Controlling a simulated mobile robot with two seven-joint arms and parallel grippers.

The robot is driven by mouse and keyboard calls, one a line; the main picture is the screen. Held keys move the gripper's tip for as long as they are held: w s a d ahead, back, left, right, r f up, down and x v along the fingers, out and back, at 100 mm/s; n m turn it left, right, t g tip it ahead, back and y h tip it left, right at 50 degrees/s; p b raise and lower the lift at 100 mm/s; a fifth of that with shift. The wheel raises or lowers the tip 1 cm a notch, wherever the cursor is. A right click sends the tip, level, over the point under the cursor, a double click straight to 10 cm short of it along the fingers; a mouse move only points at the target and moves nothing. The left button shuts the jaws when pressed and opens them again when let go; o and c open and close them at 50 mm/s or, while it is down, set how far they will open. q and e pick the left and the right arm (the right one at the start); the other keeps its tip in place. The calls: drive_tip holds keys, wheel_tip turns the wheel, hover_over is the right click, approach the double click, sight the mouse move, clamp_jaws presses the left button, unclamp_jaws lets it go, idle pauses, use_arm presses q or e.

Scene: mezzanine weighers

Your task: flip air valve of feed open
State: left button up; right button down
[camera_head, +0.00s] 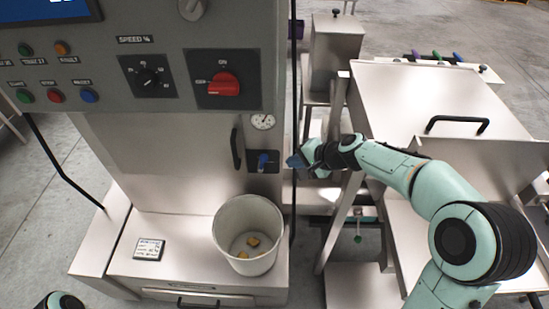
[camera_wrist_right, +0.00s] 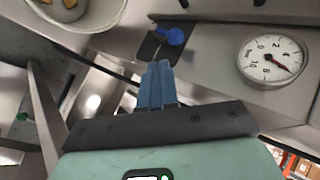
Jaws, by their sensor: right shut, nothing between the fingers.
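The air valve is a small blue handle (camera_head: 263,161) on a dark plate on the machine's grey front, below a round pressure gauge (camera_head: 263,121). In the right wrist view the blue handle (camera_wrist_right: 175,36) is just beyond my fingertips, with the gauge (camera_wrist_right: 270,62) to its right. My right gripper (camera_head: 296,160) is just right of the valve plate in the head view. Its blue fingers (camera_wrist_right: 158,68) are together and empty, pointing toward the handle, apparently apart from it. My left gripper is out of view.
A pale bucket (camera_head: 247,235) with a few yellow pieces stands on the ledge below the valve. A black grab handle (camera_head: 236,149) is left of the valve. A control panel (camera_head: 140,50) overhangs above. A steel machine (camera_head: 425,100) stands to the right.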

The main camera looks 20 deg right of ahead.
sight(266, 160)
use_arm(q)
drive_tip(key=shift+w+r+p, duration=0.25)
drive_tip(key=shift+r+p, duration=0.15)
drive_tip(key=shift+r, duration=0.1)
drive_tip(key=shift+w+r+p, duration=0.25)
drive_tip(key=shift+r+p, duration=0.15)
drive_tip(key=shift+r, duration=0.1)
use_arm(e)
drive_tip(key=w+r+x, duration=0.1)
drive_tip(key=x, duration=0.7)
drive_tip(key=shift+w+a, duration=0.2)
drive_tip(key=shift+a, duration=0.05)
drive_tip(key=shift+w+a+r+p, duration=0.15)
drive_tip(key=shift+w+a+r, duration=0.1)
drive_tip(key=shift+a, duration=0.3)
drive_tip(key=shift+w+a+r+p, duration=0.15)
drive_tip(key=shift+w+a+r, duration=0.15)
drive_tip(key=shift+a, duration=0.2)
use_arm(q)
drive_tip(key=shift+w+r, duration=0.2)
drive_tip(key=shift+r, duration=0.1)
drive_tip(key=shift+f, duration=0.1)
use_arm(e)
drive_tip(key=shift+s+d+f, duration=0.1)
